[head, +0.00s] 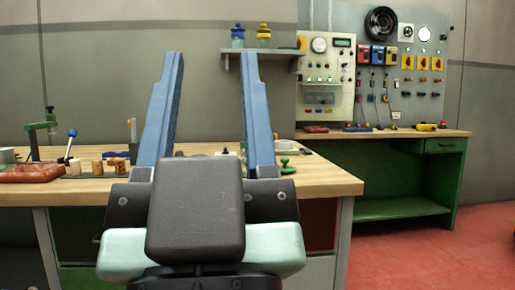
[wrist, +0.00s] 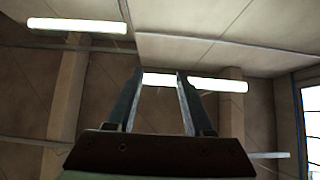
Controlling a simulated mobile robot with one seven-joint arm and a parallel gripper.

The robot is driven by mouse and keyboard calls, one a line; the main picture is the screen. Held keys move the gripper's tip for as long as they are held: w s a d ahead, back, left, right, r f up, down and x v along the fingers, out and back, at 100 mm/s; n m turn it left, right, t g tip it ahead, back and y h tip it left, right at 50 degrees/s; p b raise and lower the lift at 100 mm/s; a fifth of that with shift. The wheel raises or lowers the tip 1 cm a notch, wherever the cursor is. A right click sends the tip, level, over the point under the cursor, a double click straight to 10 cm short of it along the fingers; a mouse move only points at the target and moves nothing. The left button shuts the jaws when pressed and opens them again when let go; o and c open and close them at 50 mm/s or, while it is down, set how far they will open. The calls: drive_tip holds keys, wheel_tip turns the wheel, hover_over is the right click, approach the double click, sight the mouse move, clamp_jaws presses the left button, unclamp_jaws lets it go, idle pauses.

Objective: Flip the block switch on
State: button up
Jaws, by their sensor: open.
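My gripper (head: 211,58) stands upright in the middle of the head view, its two blue fingers wide apart with nothing between them. It also shows in the wrist view (wrist: 160,76), empty, against ceiling and wall. I cannot tell for sure which thing is the block switch. A lever with a blue ball knob (head: 72,133) stands on the workbench (head: 320,183) at the left. A small pale upright piece (head: 133,130) stands just left of my left finger. My gripper is in front of the bench, apart from both. My fingers and wrist hide part of the bench top.
Several cork stoppers (head: 97,166) stand beside a reddish-brown tray (head: 32,173) and a green press (head: 40,127). A green knobbed piece (head: 286,166) lies at right. A shelf (head: 264,53) holds two jars. Behind is a green bench (head: 405,208) below a control panel (head: 328,75). Red floor is clear at right.

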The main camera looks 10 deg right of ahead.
wheel_tip(320, 180, up, 6)
drive_tip(key=p, duration=0.5)
drive_tip(key=c, duration=0.7)
wheel_tip(320, 180, up, 38)
drive_tip(key=p, duration=3.8)
clamp_jaws()
drive_tip(key=shift+f, duration=0.1)
